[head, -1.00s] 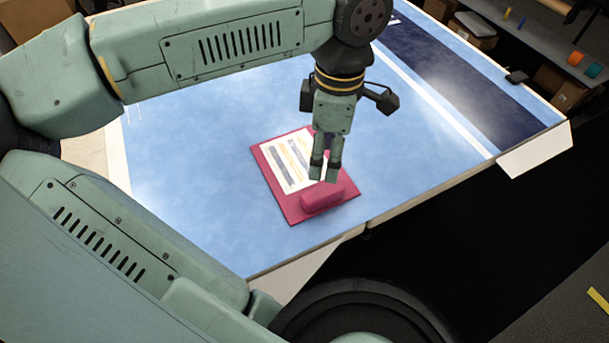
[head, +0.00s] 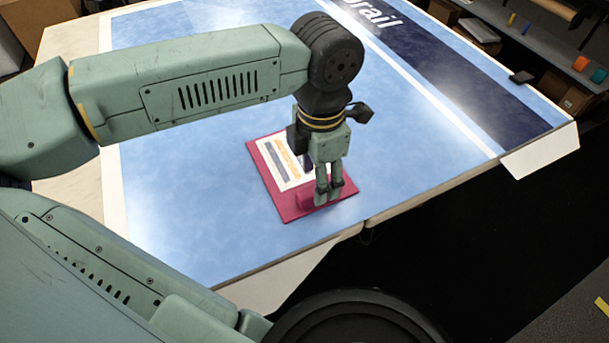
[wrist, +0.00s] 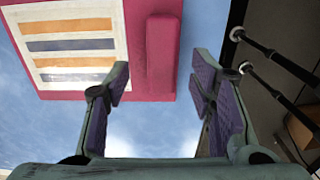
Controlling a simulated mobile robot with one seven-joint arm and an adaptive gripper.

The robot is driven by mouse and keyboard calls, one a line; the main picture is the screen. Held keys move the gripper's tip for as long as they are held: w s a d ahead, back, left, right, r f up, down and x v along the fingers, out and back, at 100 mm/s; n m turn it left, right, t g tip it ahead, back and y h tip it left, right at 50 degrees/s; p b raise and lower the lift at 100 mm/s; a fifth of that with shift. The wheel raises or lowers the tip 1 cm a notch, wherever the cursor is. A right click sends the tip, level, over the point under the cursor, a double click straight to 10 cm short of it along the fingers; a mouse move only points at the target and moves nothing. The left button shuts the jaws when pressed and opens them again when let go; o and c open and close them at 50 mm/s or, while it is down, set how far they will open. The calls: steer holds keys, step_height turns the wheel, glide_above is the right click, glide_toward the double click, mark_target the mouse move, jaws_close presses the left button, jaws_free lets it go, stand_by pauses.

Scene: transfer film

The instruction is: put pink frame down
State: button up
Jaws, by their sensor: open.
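The pink frame (head: 269,187) lies flat on the blue tabletop, near its front edge. It carries a white sheet with orange and grey stripes and a raised pink handle block along one side. The frame also shows in the wrist view (wrist: 140,20), at the top, with its handle. My gripper (head: 328,198) is open and empty at the handle's right end in the head view, hiding part of it. In the wrist view, the open fingers (wrist: 160,85) point toward the handle, which appears between and beyond the fingertips. I cannot tell whether they touch it.
The blue table (head: 190,215) is clear around the frame, with a dark blue band and white lettering at the back. Its front edge drops to a dark floor. A grey shelf (head: 545,50) with small items stands beyond, at the upper right.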

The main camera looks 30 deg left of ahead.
steer(key=f+b, duration=0.1)
steer(key=f, duration=0.3)
steer(key=shift+w+d+b, duration=0.1)
steer(key=shift+d+b, duration=0.1)
steer(key=shift+b, duration=0.15)
steer(key=shift+c, duration=0.2)
jaws_close()
